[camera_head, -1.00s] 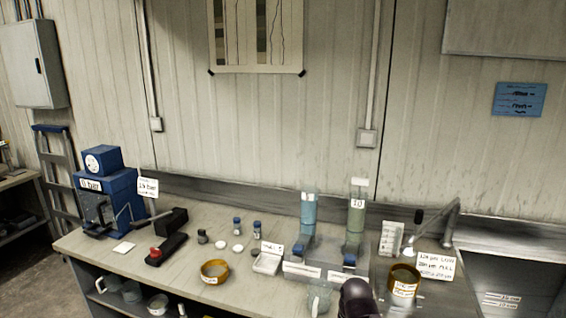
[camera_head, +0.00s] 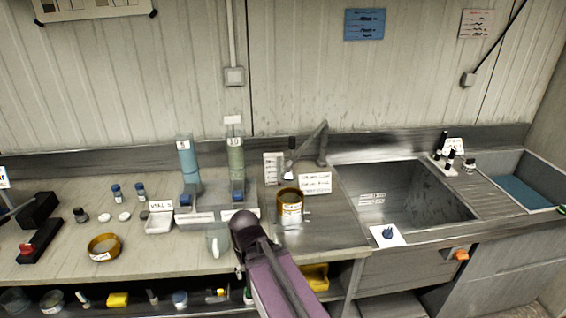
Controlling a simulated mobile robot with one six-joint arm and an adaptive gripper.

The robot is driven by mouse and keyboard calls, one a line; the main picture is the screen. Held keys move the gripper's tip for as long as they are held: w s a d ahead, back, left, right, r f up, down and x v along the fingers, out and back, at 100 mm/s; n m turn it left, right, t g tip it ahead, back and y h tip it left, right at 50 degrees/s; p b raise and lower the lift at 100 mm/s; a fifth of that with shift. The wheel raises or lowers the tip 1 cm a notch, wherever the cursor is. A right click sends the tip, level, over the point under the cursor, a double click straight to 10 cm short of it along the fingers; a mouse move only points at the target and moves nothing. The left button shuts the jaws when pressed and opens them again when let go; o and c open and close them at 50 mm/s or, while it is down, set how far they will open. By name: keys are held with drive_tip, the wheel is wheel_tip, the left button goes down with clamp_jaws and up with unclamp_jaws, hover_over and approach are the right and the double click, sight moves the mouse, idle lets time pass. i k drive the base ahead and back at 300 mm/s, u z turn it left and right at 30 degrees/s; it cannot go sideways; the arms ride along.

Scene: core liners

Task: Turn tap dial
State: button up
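A small dark blue dial (camera_head: 388,233) stands on a white card at the front edge of the sink counter. A grey bent tap (camera_head: 314,146) rises at the left back corner of the steel sink basin (camera_head: 440,205). I cannot tell from the picture whether the blue dial belongs to this tap. My purple arm link with a dark round joint reaches up from the bottom middle, left of the dial and apart from it. My gripper's fingers do not show.
A brass-coloured sieve (camera_head: 290,209) stands left of the sink, before a white label card (camera_head: 316,182). Two tall cylinders (camera_head: 188,160) stand behind my arm. A blue-bottomed tray (camera_head: 522,190) is at far right.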

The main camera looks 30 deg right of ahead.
sight(387, 235)
drive_tip(key=z, duration=1.7)
drive_tip(key=i, duration=0.6)
drive_tip(key=u, duration=0.1)
drive_tip(key=k, duration=0.4)
